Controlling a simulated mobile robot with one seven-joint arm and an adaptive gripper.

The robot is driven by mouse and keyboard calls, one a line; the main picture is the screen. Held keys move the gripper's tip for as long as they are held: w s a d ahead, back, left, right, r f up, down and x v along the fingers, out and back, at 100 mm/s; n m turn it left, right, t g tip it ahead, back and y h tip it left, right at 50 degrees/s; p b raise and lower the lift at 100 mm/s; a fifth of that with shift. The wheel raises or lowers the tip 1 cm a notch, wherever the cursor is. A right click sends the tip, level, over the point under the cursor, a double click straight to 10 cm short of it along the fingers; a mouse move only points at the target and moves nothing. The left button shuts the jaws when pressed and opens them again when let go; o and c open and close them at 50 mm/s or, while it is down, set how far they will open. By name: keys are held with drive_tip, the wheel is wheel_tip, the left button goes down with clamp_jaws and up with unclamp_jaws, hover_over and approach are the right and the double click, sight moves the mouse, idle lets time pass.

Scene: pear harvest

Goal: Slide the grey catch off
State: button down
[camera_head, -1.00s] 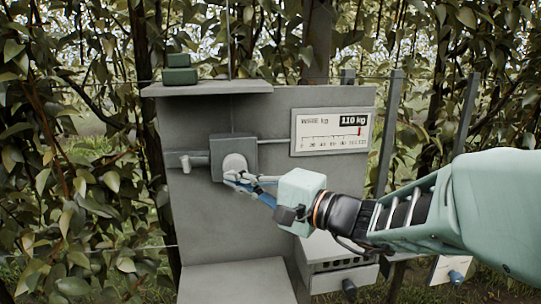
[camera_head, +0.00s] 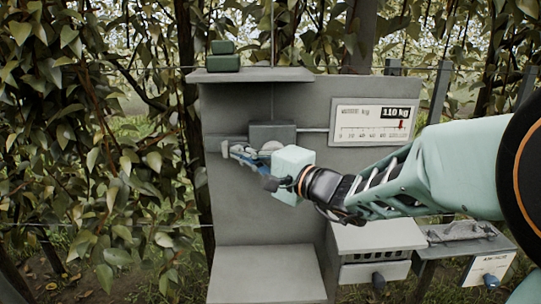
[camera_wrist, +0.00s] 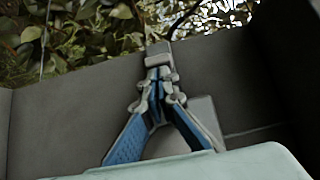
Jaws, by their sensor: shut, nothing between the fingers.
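My gripper (camera_head: 232,150) is shut, with its blue-and-grey fingers together at the left of the grey box (camera_head: 272,131) on the panel. In the wrist view my fingertips (camera_wrist: 158,76) lie over the lower end of a short grey bar (camera_wrist: 157,52), which looks like the catch. Touch cannot be told. In the head view the catch is mostly hidden behind my fingers; a grey strip (camera_head: 214,142) shows just beside them. The pale round disc (camera_head: 271,147) on the box is partly covered by my gripper's body. The box also shows in the wrist view (camera_wrist: 207,113).
A grey panel (camera_head: 240,215) carries a wire gauge (camera_head: 372,122) reading 110 kg. Green blocks (camera_head: 223,60) sit on the top shelf (camera_head: 250,75). A grey case (camera_head: 375,240) stands lower right. Leafy branches crowd the left; the panel below my gripper is clear.

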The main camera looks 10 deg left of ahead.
idle(0.3)
drive_tip(key=a+b, duration=0.2)
drive_tip(key=s+a+b, duration=0.1)
drive_tip(key=shift+a+b, duration=0.35)
drive_tip(key=shift+b, duration=0.05)
idle(0.3)
